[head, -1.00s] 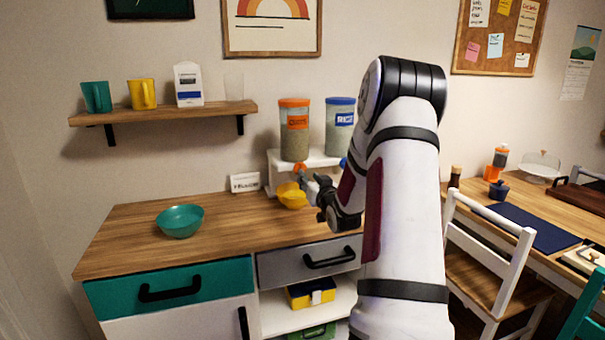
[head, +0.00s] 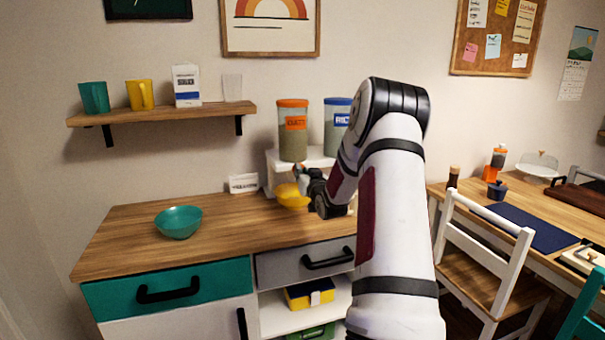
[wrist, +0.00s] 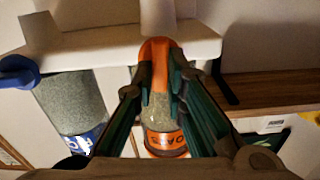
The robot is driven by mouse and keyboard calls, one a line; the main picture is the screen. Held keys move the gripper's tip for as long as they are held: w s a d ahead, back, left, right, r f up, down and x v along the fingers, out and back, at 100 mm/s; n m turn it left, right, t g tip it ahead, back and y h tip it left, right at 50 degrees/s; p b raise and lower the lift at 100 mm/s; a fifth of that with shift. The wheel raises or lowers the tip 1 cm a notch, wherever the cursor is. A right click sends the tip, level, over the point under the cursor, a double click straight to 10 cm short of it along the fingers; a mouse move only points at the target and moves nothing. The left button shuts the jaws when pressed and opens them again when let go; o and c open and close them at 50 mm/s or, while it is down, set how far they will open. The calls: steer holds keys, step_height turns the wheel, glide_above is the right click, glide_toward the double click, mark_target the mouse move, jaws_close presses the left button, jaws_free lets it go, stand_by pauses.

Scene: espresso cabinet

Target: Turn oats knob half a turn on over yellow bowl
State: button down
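The oats dispenser (head: 293,143) has an orange lid and an orange label and stands on a white stand. The yellow bowl (head: 290,196) sits on the counter below it. My gripper (head: 300,175) is at the dispenser's lower front, above the bowl, and hides the knob in the head view. In the wrist view, where the dispenser hangs upside down, my two fingertips (wrist: 159,68) lie over the orange oats knob (wrist: 157,46), one toward each side. A gap shows between the fingers. I cannot tell whether they touch the knob.
The rice dispenser (head: 338,125) with a blue lid stands right beside the oats; its blue knob (wrist: 18,72) shows in the wrist view. The white stand (head: 275,162) carries both. A small sign (head: 243,183) and a teal bowl (head: 178,222) are to the left.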

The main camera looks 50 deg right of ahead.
steer(key=shift+m, duration=0.3)
steer(key=shift+s+d+f+m+p, duration=0.1)
steer(key=shift+m+p, duration=1.15)
steer(key=shift+m, duration=1.4)
steer(key=shift+s+d+f+m+p, duration=0.1)
steer(key=shift+m+p, duration=1.2)
steer(key=shift+m, duration=1.4)
steer(key=shift+f+m+p, duration=0.1)
steer(key=shift+m+p, duration=1.15)
steer(key=shift+m, duration=1.4)
steer(key=c, duration=1.6)
jaws_free()
